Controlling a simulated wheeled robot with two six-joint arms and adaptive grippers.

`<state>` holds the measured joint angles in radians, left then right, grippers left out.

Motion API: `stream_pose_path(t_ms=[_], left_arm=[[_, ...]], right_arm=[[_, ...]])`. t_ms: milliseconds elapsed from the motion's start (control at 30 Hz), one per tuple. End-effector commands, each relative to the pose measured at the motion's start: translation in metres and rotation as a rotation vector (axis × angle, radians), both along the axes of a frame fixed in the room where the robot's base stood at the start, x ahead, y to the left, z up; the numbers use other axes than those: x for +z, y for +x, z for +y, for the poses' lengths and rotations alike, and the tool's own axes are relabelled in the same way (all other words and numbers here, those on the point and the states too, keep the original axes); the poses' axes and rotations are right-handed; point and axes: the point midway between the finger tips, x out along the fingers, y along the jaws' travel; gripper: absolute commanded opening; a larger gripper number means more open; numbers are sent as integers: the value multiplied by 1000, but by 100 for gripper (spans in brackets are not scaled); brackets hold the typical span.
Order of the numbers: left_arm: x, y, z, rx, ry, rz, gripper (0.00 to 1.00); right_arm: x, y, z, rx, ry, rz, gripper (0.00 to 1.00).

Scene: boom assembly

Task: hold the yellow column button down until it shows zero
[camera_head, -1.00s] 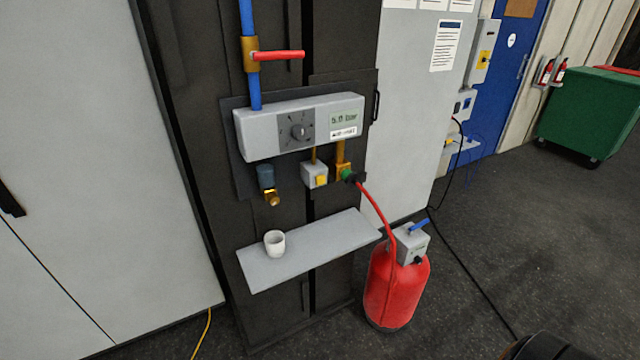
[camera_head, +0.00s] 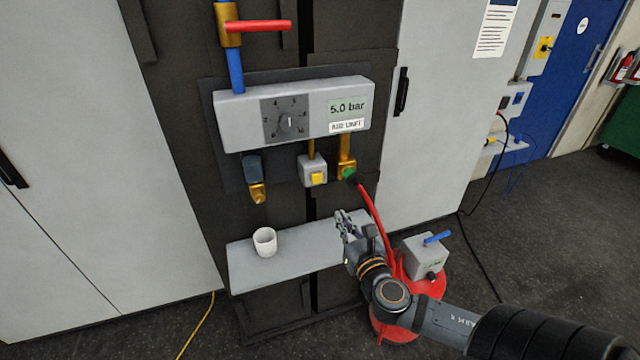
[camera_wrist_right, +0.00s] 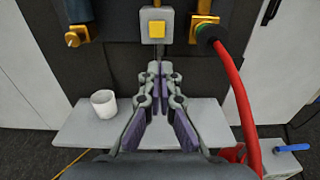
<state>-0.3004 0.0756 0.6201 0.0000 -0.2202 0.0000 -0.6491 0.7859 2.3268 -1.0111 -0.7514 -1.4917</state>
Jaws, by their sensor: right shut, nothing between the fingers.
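The yellow button (camera_head: 317,179) sits on a small grey box (camera_head: 312,168) under the grey air unit (camera_head: 295,110). The unit's display (camera_head: 347,108) reads 5.0 bar. My right gripper (camera_head: 343,222) is in front of the shelf, below and a little right of the button, apart from it. In the right wrist view the yellow button (camera_wrist_right: 156,29) is straight above the fingertips (camera_wrist_right: 160,66). The right fingers are shut with nothing between them. My left gripper is not in view.
A grey shelf (camera_head: 250,279) below the unit carries a white cup (camera_head: 264,241). A red hose (camera_head: 368,205) runs from the green fitting (camera_head: 349,174) down beside my right gripper to the red tank (camera_head: 432,289). A brass outlet (camera_head: 258,193) hangs left of the button.

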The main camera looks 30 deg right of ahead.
Motion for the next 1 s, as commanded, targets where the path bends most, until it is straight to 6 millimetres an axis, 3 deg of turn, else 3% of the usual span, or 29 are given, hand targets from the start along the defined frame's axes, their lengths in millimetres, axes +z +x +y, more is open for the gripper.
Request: stream_pose_path(t_ms=[467,700,1000], left_arm=[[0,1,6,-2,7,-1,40],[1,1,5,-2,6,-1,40],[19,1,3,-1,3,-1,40]], right_arm=[[6,5,2,6,-18,-10,0],[9,48,-9,2,-10,-15,0],[10,109,-23,5,-12,-11,0]])
